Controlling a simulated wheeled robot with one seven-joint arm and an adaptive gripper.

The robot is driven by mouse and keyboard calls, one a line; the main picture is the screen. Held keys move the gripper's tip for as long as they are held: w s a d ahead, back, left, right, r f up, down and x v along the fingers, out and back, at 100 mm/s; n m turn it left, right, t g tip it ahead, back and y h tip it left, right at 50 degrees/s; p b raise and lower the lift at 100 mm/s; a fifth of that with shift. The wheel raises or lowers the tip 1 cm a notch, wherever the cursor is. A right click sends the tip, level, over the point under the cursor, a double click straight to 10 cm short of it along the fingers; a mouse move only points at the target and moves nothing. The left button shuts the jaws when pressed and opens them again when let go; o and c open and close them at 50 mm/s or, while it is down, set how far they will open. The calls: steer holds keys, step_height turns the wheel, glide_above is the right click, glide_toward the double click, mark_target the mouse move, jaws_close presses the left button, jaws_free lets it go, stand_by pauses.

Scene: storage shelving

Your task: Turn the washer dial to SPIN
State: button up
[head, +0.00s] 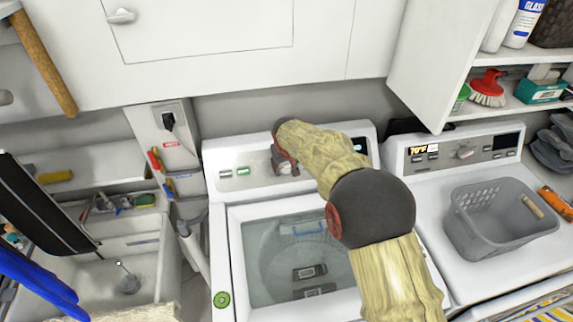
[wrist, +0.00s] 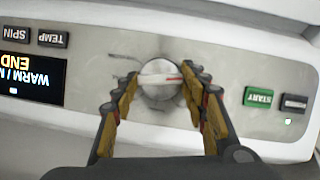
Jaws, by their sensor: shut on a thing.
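The washer (head: 217,215) is the left machine, with a glass lid and a control panel along its back. In the wrist view, which shows the panel upside down, the round silver washer dial (wrist: 158,92) has a white grip bar with a red mark at its right end. My gripper (wrist: 158,76) is shut on the dial, one finger on each side. In the head view my gripper (head: 284,160) is at the panel, and my arm hides most of the dial. The lit display (wrist: 32,78) reads "END" and "WARM", partly cut off. Dial position labels are not legible.
A START button (wrist: 259,98) sits beside the dial; SPIN (wrist: 16,34) and TEMP (wrist: 52,40) buttons are above the display in the wrist view. A second machine (head: 465,134) with a grey basket (head: 487,241) stands right. A sink (head: 140,268) is left, white cabinets (head: 200,30) above.

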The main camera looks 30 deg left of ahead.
steer(key=shift+s+f+n+t+h+b, duration=0.1)
steer(key=shift+n+t+h+b, duration=0.15)
steer(key=shift+n, duration=0.45)
steer(key=shift+s+f+n+t+h+b, duration=0.15)
steer(key=shift+n+t+b, duration=0.15)
steer(key=shift+n, duration=0.4)
steer(key=shift+w+r, duration=0.1)
steer(key=o, duration=1.1)
steer(key=shift+o, duration=0.3)
steer(key=shift+r, duration=0.15)
steer(key=v, duration=1.1)
steer(key=shift+s+r, duration=0.25)
steer(key=shift+r, duration=0.1)
